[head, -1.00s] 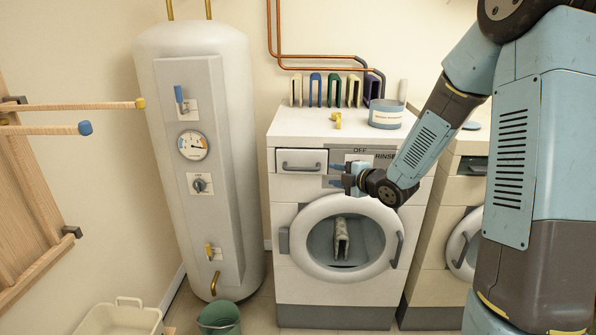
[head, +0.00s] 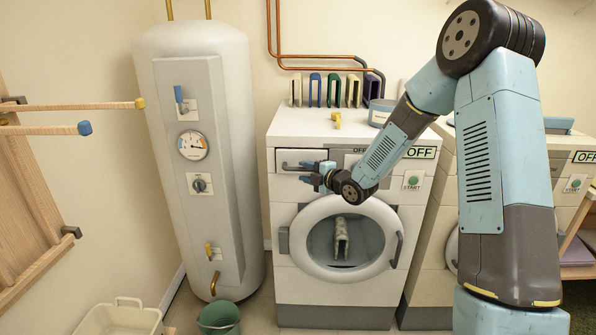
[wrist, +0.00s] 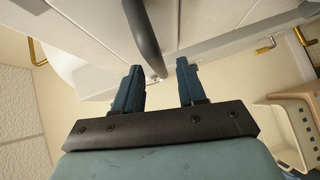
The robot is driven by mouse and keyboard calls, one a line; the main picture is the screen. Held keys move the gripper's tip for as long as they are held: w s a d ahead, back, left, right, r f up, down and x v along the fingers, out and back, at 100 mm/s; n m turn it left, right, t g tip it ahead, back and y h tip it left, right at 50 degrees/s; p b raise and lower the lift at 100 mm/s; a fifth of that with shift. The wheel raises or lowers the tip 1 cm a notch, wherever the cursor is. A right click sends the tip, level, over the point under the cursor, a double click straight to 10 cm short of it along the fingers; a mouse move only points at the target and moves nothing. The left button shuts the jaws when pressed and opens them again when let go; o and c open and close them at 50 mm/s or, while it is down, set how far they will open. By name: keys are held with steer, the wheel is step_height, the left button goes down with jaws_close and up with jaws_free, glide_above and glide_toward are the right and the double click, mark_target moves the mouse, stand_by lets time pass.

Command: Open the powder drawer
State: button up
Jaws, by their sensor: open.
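The powder drawer (head: 287,154) is the white front at the upper left of the washing machine (head: 345,295); it looks shut. Its dark bar handle (head: 292,167) is partly covered by my gripper (head: 311,174) at its right end. My gripper is open, with blue fingers. In the wrist view the handle (wrist: 146,38) runs down from the top edge, and its lower end appears between the two fingertips of my gripper (wrist: 160,72). I cannot tell whether the fingers touch it.
The washer's round door (head: 343,237) is below the drawer, with a grey item inside. A yellow item (head: 337,119) and a round tin (head: 381,113) stand on top. A water heater (head: 200,160) is to the left. A green bucket (head: 219,318) and a cream basket (head: 120,318) are on the floor.

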mark_target(300, 170)
steer(key=shift+x, duration=1.8)
steer(key=shift+d, duration=0.1)
steer(key=shift+s, duration=0.1)
jaws_close()
